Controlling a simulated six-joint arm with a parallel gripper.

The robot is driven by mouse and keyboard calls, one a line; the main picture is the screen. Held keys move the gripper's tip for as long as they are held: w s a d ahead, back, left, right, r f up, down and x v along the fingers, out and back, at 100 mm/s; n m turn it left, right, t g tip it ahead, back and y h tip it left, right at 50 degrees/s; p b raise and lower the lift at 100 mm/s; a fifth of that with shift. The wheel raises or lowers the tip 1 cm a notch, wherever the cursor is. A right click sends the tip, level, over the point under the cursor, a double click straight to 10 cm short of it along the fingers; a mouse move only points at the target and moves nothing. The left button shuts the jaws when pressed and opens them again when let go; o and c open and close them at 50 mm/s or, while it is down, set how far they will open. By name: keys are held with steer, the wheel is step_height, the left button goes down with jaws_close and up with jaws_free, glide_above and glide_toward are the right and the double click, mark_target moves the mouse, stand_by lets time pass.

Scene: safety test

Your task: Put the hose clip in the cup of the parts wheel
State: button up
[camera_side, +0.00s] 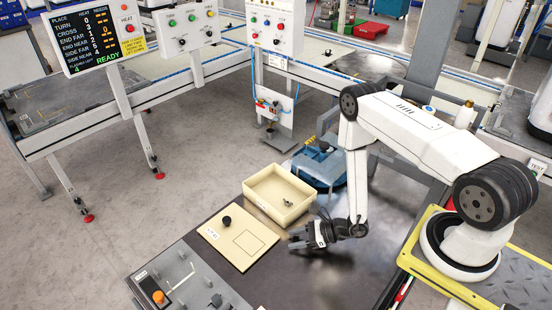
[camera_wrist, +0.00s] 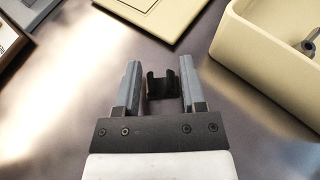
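The hose clip (camera_wrist: 160,84), a small black open-topped piece, is between the two grey fingers of my gripper (camera_wrist: 158,80) in the wrist view. A narrow gap shows on each side of it, so the fingers look open around it and not touching it. In the side view my gripper (camera_side: 300,240) is low over the dark table, and I cannot pick out the clip there. I cannot clearly identify the parts wheel or its cup in either view.
A cream open box (camera_side: 256,199) with a small grey part (camera_side: 288,203) inside stands just behind my gripper. A cream board (camera_side: 213,235) with a black knob (camera_side: 226,222) lies to the left. A grey control panel (camera_side: 180,278) is at front left; a blue unit (camera_side: 318,172) stands behind the box.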

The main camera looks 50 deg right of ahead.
mark_target(296, 238)
steer(key=shift+o, duration=1.2)
steer(key=shift+v, duration=2.35)
steer(key=shift+s+d+r, duration=0.15)
steer(key=shift+r, duration=0.2)
step_height(296, 238, up, 7)
steer(key=shift+f, duration=0.25)
